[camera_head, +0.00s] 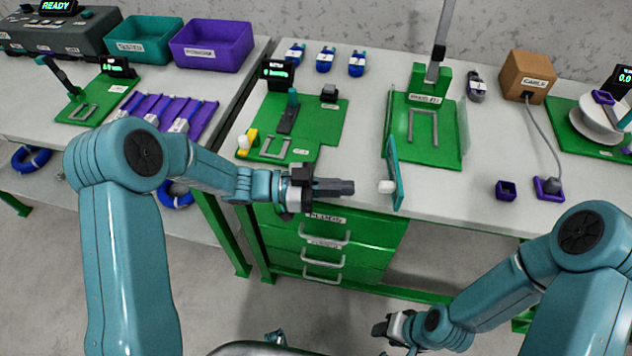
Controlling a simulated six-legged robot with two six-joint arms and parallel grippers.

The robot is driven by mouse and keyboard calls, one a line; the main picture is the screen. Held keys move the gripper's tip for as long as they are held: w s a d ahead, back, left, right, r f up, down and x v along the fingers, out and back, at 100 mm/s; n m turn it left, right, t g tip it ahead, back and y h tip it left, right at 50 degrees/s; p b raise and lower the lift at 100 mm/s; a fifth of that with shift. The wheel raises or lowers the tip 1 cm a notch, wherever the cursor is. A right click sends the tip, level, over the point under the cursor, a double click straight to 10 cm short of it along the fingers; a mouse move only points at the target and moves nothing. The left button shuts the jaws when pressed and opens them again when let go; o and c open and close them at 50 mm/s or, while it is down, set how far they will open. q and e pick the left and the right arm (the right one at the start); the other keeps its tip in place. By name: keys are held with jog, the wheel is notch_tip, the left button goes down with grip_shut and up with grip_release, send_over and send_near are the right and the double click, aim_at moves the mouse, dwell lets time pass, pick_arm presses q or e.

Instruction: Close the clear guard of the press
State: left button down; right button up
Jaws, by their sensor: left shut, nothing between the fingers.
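The press (425,125) stands on a green base at the middle of the bench, with a tall grey post at its back. A teal-edged panel, which looks like its guard (394,165), stands swung out at the base's front left corner, seen nearly edge-on. A white knob (385,186) sticks out from its left face. My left gripper (350,187) is shut and empty, just left of the knob, with a small gap showing between them. My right gripper (381,328) hangs low in front of the bench; its fingers are too small to read.
A green fixture plate (318,123) lies left of the press, with a yellow block (247,141) at its corner. A small purple holder (506,189) and a cardboard box (530,78) with a grey cable stand to the right.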

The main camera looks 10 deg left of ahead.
pick_arm(q)
jog(key=shift+w+d, duration=0.25)
jog(key=shift+d, duration=0.95)
jog(key=shift+w+d, duration=0.2)
jog(key=shift+d, duration=0.95)
jog(key=shift+d, duration=0.2)
